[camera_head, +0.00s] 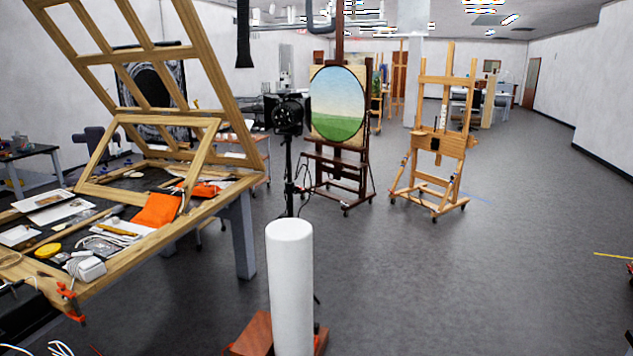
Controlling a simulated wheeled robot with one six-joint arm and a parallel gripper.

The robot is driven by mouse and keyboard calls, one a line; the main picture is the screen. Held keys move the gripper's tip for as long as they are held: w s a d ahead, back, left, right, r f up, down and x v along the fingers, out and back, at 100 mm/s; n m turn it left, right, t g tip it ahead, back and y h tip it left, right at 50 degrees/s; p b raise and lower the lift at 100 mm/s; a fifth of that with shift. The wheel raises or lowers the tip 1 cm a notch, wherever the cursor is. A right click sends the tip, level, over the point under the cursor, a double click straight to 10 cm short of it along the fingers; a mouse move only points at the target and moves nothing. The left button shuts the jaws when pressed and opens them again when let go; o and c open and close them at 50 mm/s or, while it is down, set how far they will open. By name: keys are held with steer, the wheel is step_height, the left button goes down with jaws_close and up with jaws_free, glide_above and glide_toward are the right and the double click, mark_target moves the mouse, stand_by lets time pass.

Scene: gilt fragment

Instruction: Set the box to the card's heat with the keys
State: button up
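A small white box (88,267) with a pale coiled cord stands near the front edge of the wooden workbench (150,258) at the left. It may be the heat box, but no keys or reading can be made out. White sheets or cards (45,203) lie at the bench's left, and another pale card (17,235) lies below them. Any writing is too small to read, and I cannot tell which is the task's card. My gripper is not in view.
Orange cloths (157,209), a yellow round thing (47,250) and tools clutter the bench. A tall wooden frame (210,85) rises above it. A black lamp on a stand (287,115) and two easels (340,165) (436,145) stand beyond.

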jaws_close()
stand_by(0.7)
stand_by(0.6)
